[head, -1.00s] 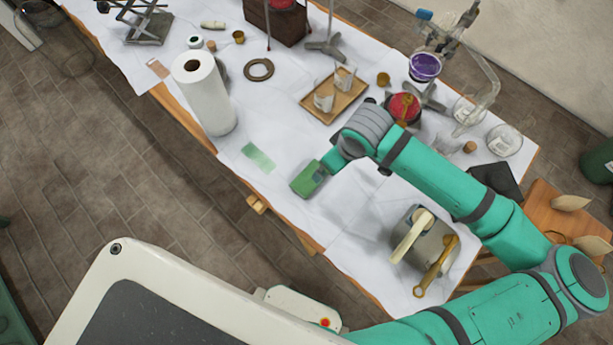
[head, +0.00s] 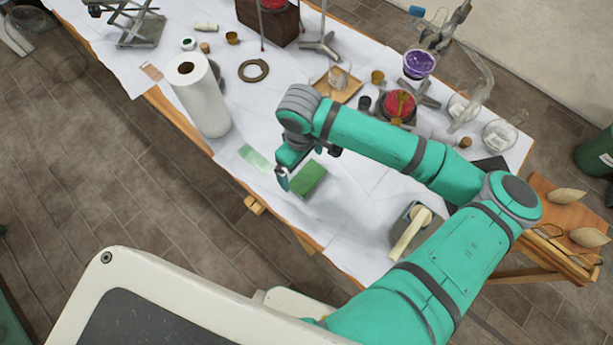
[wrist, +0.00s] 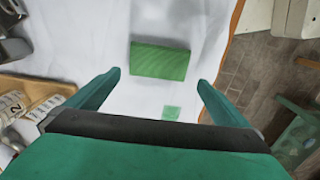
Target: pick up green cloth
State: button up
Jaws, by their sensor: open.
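The green cloth (head: 308,179) looks like a flat, folded rectangle lying on the white-covered table near its front edge. In the wrist view the cloth (wrist: 160,61) lies beyond my fingertips, roughly centred between them across the picture. My gripper (head: 282,182) is just left of the cloth in the head view, above the table. In the wrist view my gripper (wrist: 160,79) is open with both fingers apart and nothing between them. The cloth appears apart from the fingers; the height gap is hard to tell.
A paler green flat patch (head: 257,157) lies left of the cloth. A paper towel roll (head: 202,97) stands farther left. A wooden tray (head: 350,92), a red-topped item (head: 398,107) and glassware are behind.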

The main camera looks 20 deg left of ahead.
aim_at(302, 173)
jog(key=shift+w+a+f, duration=0.1)
jog(key=shift+w+f, duration=0.05)
jog(key=shift+f, duration=1.15)
jog(key=shift+w+a+f, duration=0.1)
jog(key=shift+f, duration=1.15)
jog(key=c, duration=0.8)
jog(key=shift+c, duration=0.2)
jog(key=shift+r, duration=0.1)
